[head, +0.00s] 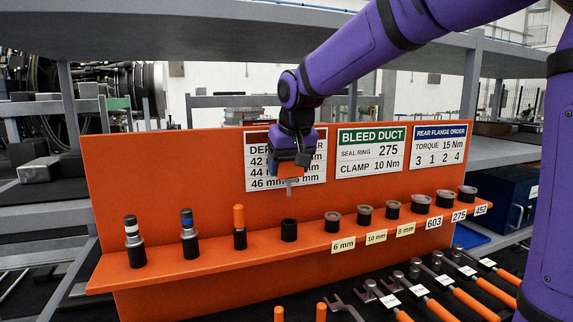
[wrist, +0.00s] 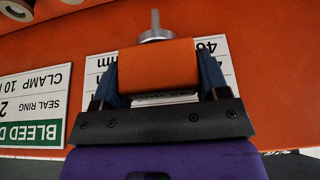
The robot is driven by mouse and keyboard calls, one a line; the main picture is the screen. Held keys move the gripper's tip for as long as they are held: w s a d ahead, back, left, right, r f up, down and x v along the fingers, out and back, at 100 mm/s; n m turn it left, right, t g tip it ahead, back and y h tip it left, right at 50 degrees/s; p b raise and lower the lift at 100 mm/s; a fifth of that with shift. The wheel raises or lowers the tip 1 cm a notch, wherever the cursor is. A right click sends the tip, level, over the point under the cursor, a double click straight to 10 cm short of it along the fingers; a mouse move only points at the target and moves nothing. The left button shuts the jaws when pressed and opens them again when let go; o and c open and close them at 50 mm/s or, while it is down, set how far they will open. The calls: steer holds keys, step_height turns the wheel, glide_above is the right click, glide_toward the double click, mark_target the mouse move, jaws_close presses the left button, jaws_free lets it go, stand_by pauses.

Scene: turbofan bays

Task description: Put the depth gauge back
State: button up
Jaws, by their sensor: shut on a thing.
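My gripper (head: 293,158) is shut on the depth gauge (head: 291,171), an orange block with a grey disc and a thin pin below it. It hangs above the orange shelf, in front of the white sign with a dark red header. In the wrist view the gauge (wrist: 158,66) sits between the two dark fingers of the gripper (wrist: 158,80), its disc and pin pointing away from the palm. On the shelf below is a black cylindrical holder (head: 289,231) with nothing standing out of it. The gauge is clear of the shelf and the holder.
Several orange-handled tools (head: 455,298) lie below the shelf.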

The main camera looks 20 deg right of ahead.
mark_target(291, 177)
steer(key=shift+r, duration=0.1)
steer(key=shift+r, duration=0.1)
steer(key=shift+s+f, duration=0.1)
steer(key=shift+f, duration=2.5)
steer(key=shift+f, duration=2.85)
stand_by(0.9)
steer(key=o, duration=1.1)
steer(key=v, duration=1)
steer(key=shift+r, duration=0.4)
